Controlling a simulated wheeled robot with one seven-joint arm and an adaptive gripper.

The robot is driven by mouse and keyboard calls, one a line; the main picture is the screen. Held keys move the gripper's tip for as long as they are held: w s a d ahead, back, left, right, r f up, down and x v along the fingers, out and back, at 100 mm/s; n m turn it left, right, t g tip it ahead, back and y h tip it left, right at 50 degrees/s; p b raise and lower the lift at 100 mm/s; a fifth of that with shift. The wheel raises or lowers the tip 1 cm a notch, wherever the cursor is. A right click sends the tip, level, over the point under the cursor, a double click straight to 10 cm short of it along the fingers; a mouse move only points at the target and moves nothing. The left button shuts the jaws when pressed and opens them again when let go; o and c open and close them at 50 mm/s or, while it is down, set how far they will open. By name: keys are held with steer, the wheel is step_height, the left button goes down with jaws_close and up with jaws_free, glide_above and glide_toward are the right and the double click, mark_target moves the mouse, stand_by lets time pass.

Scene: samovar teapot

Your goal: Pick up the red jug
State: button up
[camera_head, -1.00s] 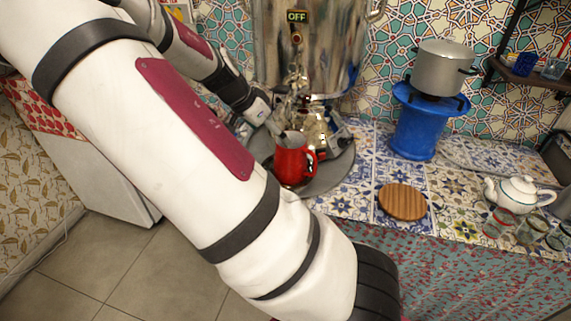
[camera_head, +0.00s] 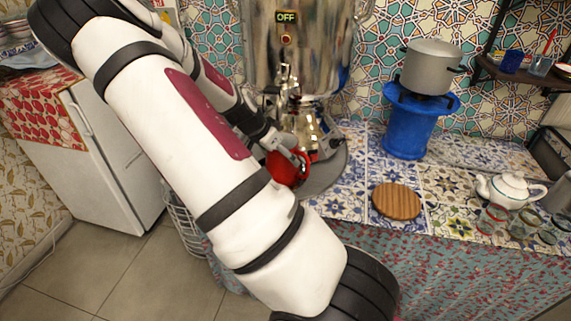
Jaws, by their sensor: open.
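The red jug (camera_head: 285,170) stands on a round dark tray (camera_head: 325,176) beneath the samovar's (camera_head: 300,50) tap. My gripper (camera_head: 294,148) is open and right at the jug's upper part, covering its rim. One finger shows close to the jug's handle at its right side. I cannot tell whether the fingers touch the jug. My arm comes in from the left and hides the jug's left side and part of the counter.
A round wooden board (camera_head: 396,201) lies on the tiled counter to the right. Behind it a grey pot (camera_head: 431,66) stands on a blue stove (camera_head: 408,125). A white teapot (camera_head: 509,190) and several glasses (camera_head: 524,226) stand at the far right.

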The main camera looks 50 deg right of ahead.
steer(key=shift+x, duration=0.95)
steer(key=c, duration=1.8)
steer(key=shift+a+r, duration=0.1)
steer(key=shift+s+a+r, duration=0.35)
steer(key=shift+a+r, duration=0.5)
steer(key=shift+s+a+r+p, duration=0.4)
steer(key=shift+s+a+r, duration=0.5)
steer(key=shift+a, duration=0.9)
steer(key=shift+s+a+r+p, duration=0.4)
steer(key=shift+s+a+r, duration=0.25)
steer(key=shift+a+r, duration=0.85)
steer(key=shift+s+a+r+p, duration=0.4)
steer(key=shift+s+a+r, duration=0.35)
steer(key=shift+a, duration=1.4)
